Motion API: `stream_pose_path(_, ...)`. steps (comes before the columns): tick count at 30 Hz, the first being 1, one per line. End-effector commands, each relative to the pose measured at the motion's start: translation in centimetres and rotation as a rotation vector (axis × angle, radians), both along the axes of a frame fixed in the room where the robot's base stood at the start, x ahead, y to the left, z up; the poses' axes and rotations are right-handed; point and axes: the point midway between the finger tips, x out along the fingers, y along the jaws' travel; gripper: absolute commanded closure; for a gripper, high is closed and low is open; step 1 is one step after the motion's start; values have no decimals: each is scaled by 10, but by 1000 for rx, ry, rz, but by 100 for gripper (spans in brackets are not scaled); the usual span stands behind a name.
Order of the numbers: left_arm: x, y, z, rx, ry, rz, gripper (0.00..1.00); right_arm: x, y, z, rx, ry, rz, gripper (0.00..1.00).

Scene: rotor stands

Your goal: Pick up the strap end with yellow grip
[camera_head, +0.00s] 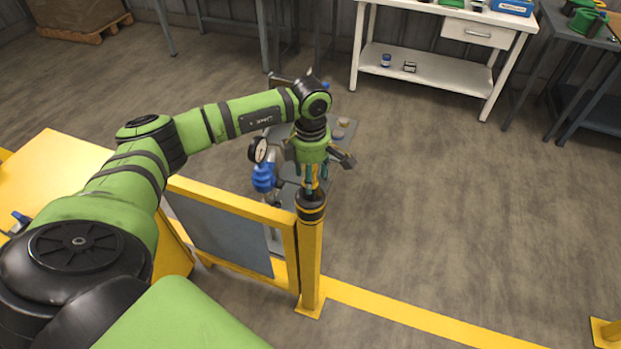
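My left arm reaches in from the left, and its gripper (315,177) points down just above the black top of a yellow post (310,250). Small teal and yellow parts show between the gripper body and the post top. I cannot tell whether the yellow there is the grip of the strap end. The strap end is not clearly visible elsewhere. The fingers are too small and overlapped to show whether they are open or shut, or touching anything. My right gripper is not in view.
A yellow-framed barrier panel (220,236) adjoins the post. Behind it stand a dial gauge (258,150) and a blue fitting (263,178) near a grey stand. A white workbench (430,70) is at the back.

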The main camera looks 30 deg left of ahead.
Motion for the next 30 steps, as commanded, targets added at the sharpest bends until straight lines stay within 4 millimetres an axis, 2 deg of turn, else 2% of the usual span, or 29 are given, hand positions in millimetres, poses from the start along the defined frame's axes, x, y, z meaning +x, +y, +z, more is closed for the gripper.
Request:
stream_pose_path(3, 0, 0, -3, 0, -1, -1, 46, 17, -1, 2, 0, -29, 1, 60)
stream_pose_path(7, 0, 0, -3, 0, -1, -1, 46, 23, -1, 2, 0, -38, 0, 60)
stream_pose_path(8, 0, 0, -3, 0, -1, -1, 58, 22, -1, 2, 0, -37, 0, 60)
stream_pose_path(9, 0, 0, -3, 0, -1, -1, 74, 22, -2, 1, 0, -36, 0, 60)
stream_pose_path(11, 0, 0, -3, -1, 0, -1, 98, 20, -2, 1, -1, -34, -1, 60)
stream_pose_path(12, 0, 0, -3, 0, 0, -1, 100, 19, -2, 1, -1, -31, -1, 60)
stream_pose_path(23, 0, 0, -2, -1, 0, -1, 100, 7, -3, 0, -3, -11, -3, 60)
stream_pose_path(30, 1, 0, 16, 0, -6, -3, 100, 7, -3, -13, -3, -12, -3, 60)
